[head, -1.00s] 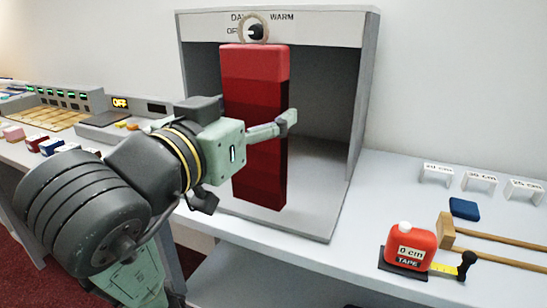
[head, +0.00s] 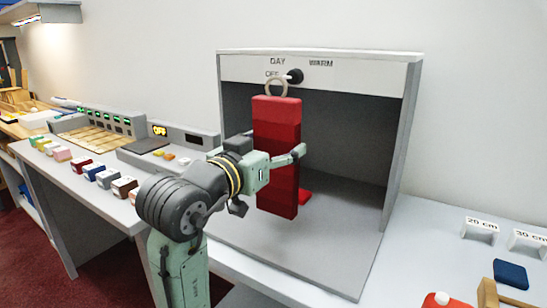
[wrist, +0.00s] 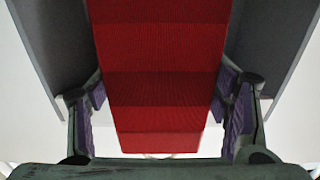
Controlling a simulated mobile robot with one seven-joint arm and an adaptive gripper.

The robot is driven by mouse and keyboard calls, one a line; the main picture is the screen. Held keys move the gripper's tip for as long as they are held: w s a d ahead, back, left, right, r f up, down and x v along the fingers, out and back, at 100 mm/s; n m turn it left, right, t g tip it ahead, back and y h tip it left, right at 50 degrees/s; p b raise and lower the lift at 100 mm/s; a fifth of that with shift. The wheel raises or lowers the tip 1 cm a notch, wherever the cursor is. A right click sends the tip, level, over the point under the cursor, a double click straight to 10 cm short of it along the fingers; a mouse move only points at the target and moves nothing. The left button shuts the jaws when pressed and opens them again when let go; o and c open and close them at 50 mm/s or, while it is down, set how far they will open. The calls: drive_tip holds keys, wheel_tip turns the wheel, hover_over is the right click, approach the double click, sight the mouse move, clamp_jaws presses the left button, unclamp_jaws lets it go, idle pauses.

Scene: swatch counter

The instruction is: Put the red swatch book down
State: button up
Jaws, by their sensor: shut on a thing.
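The red swatch book (head: 277,150) is a tall upright block in bands of red, with a ring at its top. It hangs in front of the open grey light booth (head: 392,150). My gripper (head: 278,165) is shut on it around its middle. In the wrist view the swatch book (wrist: 163,80) fills the space between the purple finger pads of my gripper (wrist: 165,115).
Several small coloured blocks (head: 107,178) stand on the counter at left, before a control panel (head: 183,142) reading OFF. At right are a blue block (head: 511,273), a red tape measure (head: 445,301) and a 20 cm marker (head: 481,227). The booth floor (head: 335,235) is mostly clear.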

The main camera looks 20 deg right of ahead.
drive_tip(key=shift+w+d+f, duration=0.1)
drive_tip(key=shift+w+f, duration=0.05)
drive_tip(key=shift+w, duration=0.6)
drive_tip(key=shift+f, duration=1.65)
drive_tip(key=shift+f, duration=0.15)
drive_tip(key=o, duration=1.3)
